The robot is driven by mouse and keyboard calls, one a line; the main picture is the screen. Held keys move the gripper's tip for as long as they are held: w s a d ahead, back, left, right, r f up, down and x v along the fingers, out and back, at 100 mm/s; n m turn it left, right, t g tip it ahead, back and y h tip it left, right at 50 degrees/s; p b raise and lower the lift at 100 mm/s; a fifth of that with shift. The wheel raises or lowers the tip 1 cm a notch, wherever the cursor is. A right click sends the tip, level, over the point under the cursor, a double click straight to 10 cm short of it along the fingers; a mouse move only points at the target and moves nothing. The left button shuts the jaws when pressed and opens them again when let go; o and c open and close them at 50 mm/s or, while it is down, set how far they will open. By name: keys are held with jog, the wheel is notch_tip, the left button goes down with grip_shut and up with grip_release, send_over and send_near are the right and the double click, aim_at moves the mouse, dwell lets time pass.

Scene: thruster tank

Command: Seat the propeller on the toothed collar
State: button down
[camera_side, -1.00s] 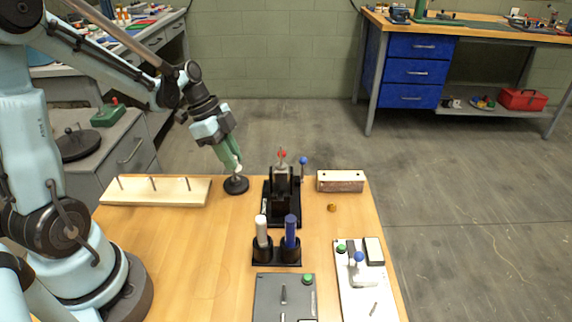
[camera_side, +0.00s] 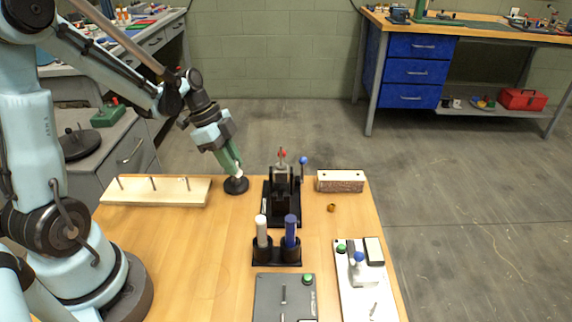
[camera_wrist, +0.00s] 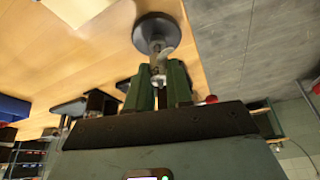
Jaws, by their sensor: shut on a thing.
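My gripper (camera_side: 237,169) is at the far edge of the table, pointing down and tilted. Its green fingers are shut on a small pale grey part, which I take to be the propeller (camera_wrist: 162,48). That part is just above a round black base (camera_side: 236,186), which also shows in the wrist view (camera_wrist: 150,20). I cannot tell whether the part still touches the base. Right of the gripper stands a black fixture (camera_side: 283,215) with a grey upright block and a red tip. The toothed collar cannot be made out clearly; it may be on this fixture.
A pale board with several pegs (camera_side: 150,197) lies left of the gripper. A brick-like block (camera_side: 340,182) and a small brass piece (camera_side: 331,208) are right of the fixture. A black holder (camera_side: 276,256) with white and blue handles stands in front. The left middle tabletop is clear.

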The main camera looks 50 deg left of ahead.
jog(key=shift+f, duration=0.85)
dwell(0.3)
jog(key=c, duration=0.9)
grip_release()
jog(key=shift+c, duration=0.2)
jog(key=shift+r, duration=0.1)
jog(key=d+v, duration=0.1)
jog(key=v, duration=1.4)
jog(key=shift+w+r, duration=0.25)
jog(key=shift+r, duration=0.3)
